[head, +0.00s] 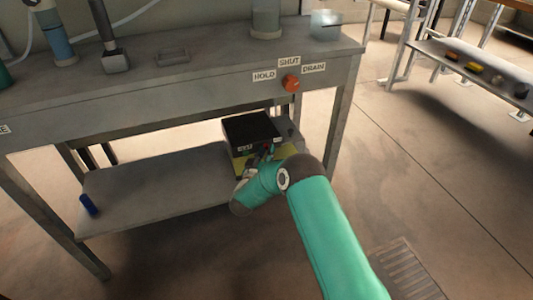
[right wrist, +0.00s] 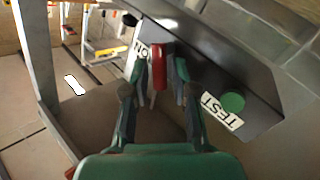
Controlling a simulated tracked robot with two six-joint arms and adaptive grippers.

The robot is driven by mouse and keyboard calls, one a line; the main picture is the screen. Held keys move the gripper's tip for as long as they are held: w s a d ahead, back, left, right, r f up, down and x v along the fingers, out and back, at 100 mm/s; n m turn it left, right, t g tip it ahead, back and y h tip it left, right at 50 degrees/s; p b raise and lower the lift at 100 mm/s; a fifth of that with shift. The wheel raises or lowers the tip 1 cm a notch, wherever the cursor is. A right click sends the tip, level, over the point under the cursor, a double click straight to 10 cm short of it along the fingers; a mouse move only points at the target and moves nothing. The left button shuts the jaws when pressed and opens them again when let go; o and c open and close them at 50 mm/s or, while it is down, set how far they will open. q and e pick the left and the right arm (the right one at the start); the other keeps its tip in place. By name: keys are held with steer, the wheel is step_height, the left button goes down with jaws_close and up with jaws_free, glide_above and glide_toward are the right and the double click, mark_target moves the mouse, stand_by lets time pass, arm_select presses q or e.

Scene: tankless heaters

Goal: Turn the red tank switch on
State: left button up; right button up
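A dark box (head: 250,130) with a yellowish lower part stands on the bench's lower shelf in the head view. The red switch (right wrist: 158,68) sticks out from its dark panel (right wrist: 195,65) in the right wrist view, beside a partly covered white label (right wrist: 139,54). My right gripper (right wrist: 160,82) is at the panel, with one finger on each side of the red switch. The fingers look apart, with a gap at least on the right side; contact is unclear. In the head view my right arm partly hides the box front. My left gripper is not in view.
A green button (right wrist: 232,102) with a TEST label (right wrist: 221,111) sits right of the switch. Above the box, the bench edge (head: 190,95) carries an orange-red knob (head: 291,84) labelled HOLD, SHUT and DRAIN. A blue object (head: 88,205) is at the shelf's left end; the shelf between is clear.

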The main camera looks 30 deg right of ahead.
jaws_close()
steer(key=shift+r, duration=0.1)
steer(key=shift+s+d+r+m+g+y+p, duration=0.15)
steer(key=shift+d+m+g+y+p, duration=0.25)
steer(key=shift+m+y+p, duration=0.75)
steer(key=shift+s+d+r+m+g+y+p, duration=0.15)
steer(key=shift+d+m+y+p, duration=0.3)
steer(key=shift+m+y+p, duration=0.65)
steer(key=shift+s+d+r+m+g+y+p, duration=0.15)
steer(key=shift+d+m+g+y+p, duration=0.25)
steer(key=shift+m+y+p, duration=0.75)
steer(key=shift+w+m, duration=0.1)
steer(key=shift+m, duration=0.2)
